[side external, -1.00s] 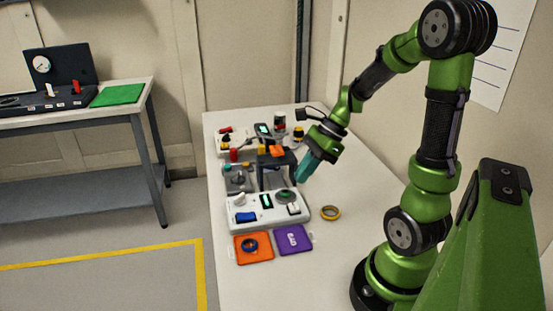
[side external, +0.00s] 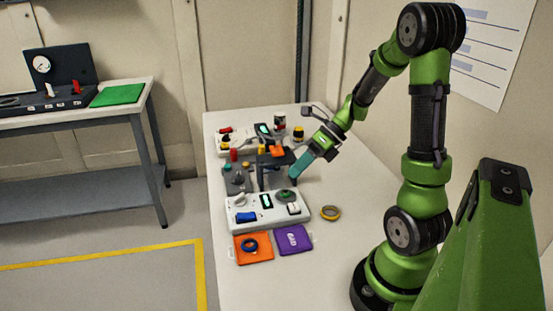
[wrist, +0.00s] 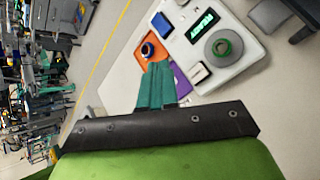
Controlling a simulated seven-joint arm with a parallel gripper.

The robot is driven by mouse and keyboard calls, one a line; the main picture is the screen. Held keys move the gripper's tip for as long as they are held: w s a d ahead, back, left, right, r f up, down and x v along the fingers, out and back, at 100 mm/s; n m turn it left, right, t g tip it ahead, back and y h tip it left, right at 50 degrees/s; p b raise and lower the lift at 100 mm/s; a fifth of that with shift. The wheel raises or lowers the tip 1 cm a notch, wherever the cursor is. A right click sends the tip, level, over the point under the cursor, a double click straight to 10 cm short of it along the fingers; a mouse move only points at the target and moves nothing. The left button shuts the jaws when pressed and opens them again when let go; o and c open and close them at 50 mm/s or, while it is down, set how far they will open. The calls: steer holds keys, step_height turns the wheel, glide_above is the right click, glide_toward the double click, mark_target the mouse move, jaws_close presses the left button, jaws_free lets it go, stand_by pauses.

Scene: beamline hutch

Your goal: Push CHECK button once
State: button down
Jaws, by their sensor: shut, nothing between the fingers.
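A white control panel (side external: 275,219) stands on the table. It carries a blue button (side external: 246,217), a small lit display (side external: 266,201), a round dial with a green top (side external: 285,195) and a white button (side external: 293,209). I cannot read a CHECK label on any of these. My gripper (side external: 292,176) has teal fingers, shut and empty, tilted down to the left above the back right of the panel. In the wrist view the fingertips (wrist: 158,66) point toward the panel (wrist: 245,68), with the white button (wrist: 190,75) just to their right and the blue button (wrist: 161,23) beyond.
An orange tray (side external: 265,254) with a blue ring (side external: 250,245) and a purple tray (side external: 293,239) lie in front of the panel. A dark raised stand (side external: 273,160) and several small devices crowd the space behind.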

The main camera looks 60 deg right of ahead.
mark_target(297, 205)
steer(key=shift+f, duration=3.75)
steer(key=shift+f, duration=0.1)
steer(key=shift+f, duration=0.35)
steer(key=shift+f, duration=0.4)
steer(key=shift+r, duration=0.85)
steer(key=shift+r, duration=0.1)
steer(key=shift+r, duration=2.4)
